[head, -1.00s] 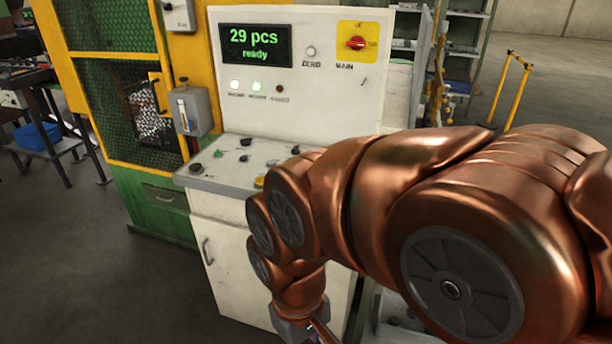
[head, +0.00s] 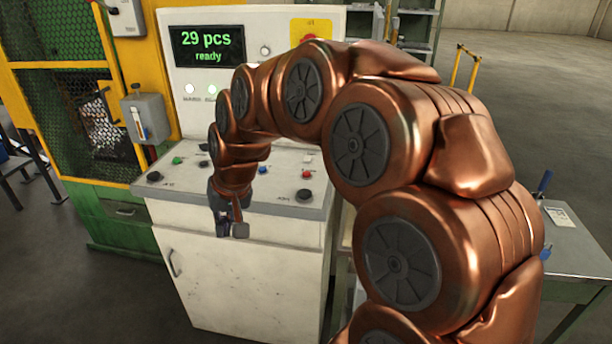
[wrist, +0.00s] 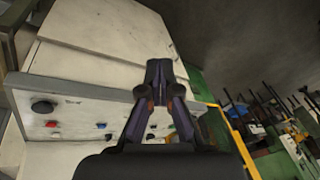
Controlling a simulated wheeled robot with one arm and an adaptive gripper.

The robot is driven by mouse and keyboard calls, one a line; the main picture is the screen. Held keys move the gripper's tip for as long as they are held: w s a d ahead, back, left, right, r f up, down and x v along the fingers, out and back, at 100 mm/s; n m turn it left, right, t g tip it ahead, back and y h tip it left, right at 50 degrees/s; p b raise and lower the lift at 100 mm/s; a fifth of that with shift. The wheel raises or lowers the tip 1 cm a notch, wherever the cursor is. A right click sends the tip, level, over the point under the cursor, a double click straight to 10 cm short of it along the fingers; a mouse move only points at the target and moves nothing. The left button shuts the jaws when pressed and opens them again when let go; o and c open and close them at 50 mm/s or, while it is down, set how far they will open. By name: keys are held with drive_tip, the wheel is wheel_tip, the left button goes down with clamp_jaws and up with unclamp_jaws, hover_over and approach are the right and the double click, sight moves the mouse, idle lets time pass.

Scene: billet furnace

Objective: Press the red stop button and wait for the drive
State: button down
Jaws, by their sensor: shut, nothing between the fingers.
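A small red button (head: 306,174) sits on the sloping console top (head: 325,200), right of my forearm; a small red button also shows at left in the wrist view (wrist: 52,124). I cannot tell whether it is the stop button; part of the panel is hidden behind my arm. My gripper (head: 230,230) points downward at the console's front edge, left of the red button and apart from it. In the wrist view my gripper (wrist: 158,70) has its fingers together, empty, with the white cabinet front beyond them.
A display (head: 208,46) reads "29 pcs ready". Black knobs (head: 304,195), a green button (head: 177,160) and a blue button (head: 262,169) stand on the panel. A grey lever box (head: 146,118) is left of the console. A grey-topped table (head: 572,240) stands at right.

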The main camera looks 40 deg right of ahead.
drive_tip(key=w+d+r+m+t, duration=0.1)
drive_tip(key=w+d+m+t, duration=0.1)
drive_tip(key=w+d, duration=0.55)
drive_tip(key=r+m+t+h+b, duration=0.1)
drive_tip(key=m+t+h, duration=0.2)
drive_tip(key=m+h, duration=0.3)
hover_over(308, 174)
drive_tip(key=shift+m+y, duration=0.5)
drive_tip(key=shift+y, duration=0.2)
drive_tip(key=shift+f, duration=0.1)
wheel_tip(308, 174, down, 7)
drive_tip(key=shift+b, duration=1.1)
drive_tip(key=shift+f+b, duration=0.4)
drive_tip(key=shift+f, duration=0.4)
drive_tip(key=shift+f, duration=0.1)
